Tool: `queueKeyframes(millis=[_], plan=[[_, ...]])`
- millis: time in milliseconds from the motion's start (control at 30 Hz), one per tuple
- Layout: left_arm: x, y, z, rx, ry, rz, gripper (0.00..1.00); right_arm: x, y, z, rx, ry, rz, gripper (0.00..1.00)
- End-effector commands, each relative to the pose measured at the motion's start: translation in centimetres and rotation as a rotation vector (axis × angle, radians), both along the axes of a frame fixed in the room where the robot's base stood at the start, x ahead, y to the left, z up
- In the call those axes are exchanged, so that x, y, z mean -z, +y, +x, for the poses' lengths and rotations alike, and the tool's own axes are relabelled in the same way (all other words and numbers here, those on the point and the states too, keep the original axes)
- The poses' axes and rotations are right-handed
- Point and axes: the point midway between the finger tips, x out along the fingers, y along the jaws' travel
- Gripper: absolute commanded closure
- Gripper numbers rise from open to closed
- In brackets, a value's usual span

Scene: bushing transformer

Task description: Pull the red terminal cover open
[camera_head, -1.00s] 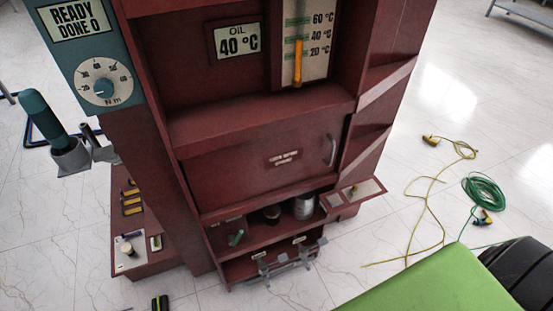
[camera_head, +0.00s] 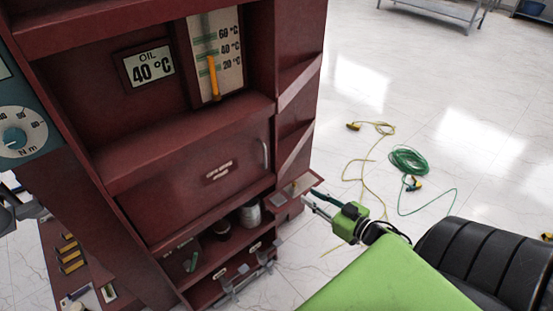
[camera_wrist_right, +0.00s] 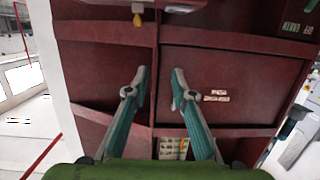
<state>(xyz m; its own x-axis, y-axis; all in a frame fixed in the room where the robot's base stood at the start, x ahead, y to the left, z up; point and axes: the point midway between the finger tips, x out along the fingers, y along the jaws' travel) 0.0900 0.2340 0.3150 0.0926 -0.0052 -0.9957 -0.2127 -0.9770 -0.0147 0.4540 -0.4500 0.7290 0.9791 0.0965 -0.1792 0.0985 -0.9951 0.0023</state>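The red terminal cover (camera_head: 190,195) is a closed dark red panel on the front of the cabinet, with a small label and a grey handle (camera_head: 265,155) near its right edge. In the right wrist view the cover (camera_wrist_right: 250,75) lies ahead, to the right of the fingers. My right gripper (camera_head: 308,199) is at the right of the cabinet, near a small side shelf and apart from the cover handle. Its two fingers (camera_wrist_right: 160,88) are spread with nothing between them. I cannot make out the handle in the right wrist view. My left gripper is not in view.
Below the cover are open shelves holding a metal can (camera_head: 250,213) and small parts. The small side shelf (camera_head: 297,190) sticks out at the right.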

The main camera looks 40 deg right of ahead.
Motion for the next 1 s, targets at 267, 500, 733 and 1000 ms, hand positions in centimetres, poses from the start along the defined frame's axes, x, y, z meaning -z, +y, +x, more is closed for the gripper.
queueKeyframes(millis=[267, 500, 733, 1000], plan=[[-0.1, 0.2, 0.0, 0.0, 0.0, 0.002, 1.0, -10.5, 3.1, 1.9, -0.176, -0.175, 0.037, 0.77], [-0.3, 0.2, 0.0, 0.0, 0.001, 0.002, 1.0, -10.9, 3.8, 4.4, -0.178, -0.182, 0.039, 0.77], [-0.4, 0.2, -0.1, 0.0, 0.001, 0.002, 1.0, -10.8, 4.9, 8.3, -0.177, -0.182, 0.038, 0.77], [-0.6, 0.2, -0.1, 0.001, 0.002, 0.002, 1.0, -10.8, 6.1, 12.5, -0.176, -0.18, 0.039, 0.77]])
